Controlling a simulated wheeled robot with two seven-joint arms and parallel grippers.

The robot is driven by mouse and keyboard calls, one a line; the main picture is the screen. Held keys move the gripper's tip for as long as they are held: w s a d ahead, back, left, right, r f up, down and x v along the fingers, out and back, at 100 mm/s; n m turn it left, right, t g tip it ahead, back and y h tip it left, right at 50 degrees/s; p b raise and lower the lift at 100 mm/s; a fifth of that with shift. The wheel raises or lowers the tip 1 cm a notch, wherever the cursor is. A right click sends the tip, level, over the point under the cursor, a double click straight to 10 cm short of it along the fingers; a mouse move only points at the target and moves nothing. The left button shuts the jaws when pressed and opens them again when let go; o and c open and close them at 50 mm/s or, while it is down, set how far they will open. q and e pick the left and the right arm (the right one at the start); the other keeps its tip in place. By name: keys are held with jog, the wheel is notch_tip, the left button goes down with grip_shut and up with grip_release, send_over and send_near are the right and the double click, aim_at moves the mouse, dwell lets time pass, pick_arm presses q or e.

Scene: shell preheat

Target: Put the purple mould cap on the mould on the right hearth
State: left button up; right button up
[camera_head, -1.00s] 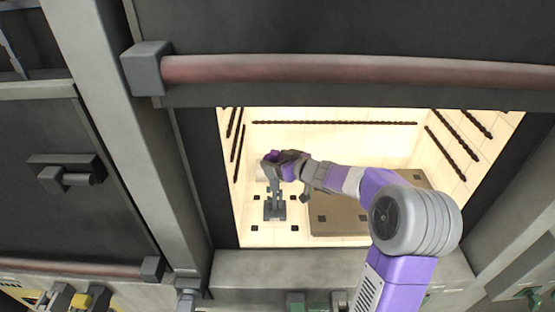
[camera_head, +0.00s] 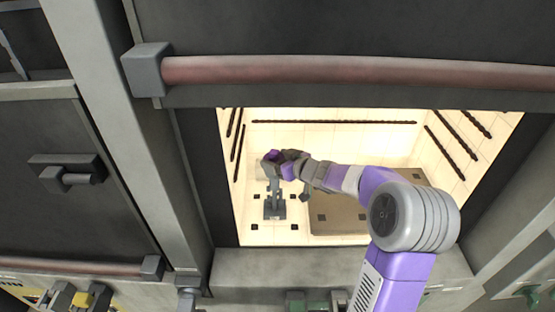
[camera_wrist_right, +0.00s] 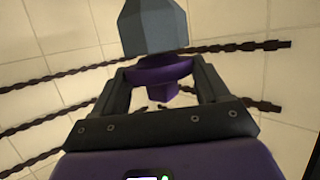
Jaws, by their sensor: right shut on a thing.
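The purple mould cap (camera_wrist_right: 160,75) is between the two fingers of my right gripper (camera_wrist_right: 155,82), which is shut on it. A grey-blue faceted piece (camera_wrist_right: 152,28) meets the cap's far side in the wrist view. In the head view my right gripper (camera_head: 281,162) is inside the lit chamber, at the top of a grey upright mould (camera_head: 274,190) on a dark square base. Purple shows there at the gripper's tip. The gripper hides the join, so I cannot tell whether the cap is seated. My left gripper is not in view.
A brown slab (camera_head: 335,217) lies on the chamber floor to the right of the mould. Dark twisted rods (camera_head: 335,122) line the pale walls. A thick reddish bar (camera_head: 340,70) crosses above the opening, and a grey sill (camera_head: 240,265) runs below it.

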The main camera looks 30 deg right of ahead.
jog(key=shift+f+b, duration=0.45)
jog(key=shift+f, duration=0.1)
jog(key=o, duration=0.8)
jog(key=shift+c, duration=0.2)
jog(key=p+v, duration=0.4)
jog(key=v, duration=0.7)
jog(key=shift+p, duration=0.4)
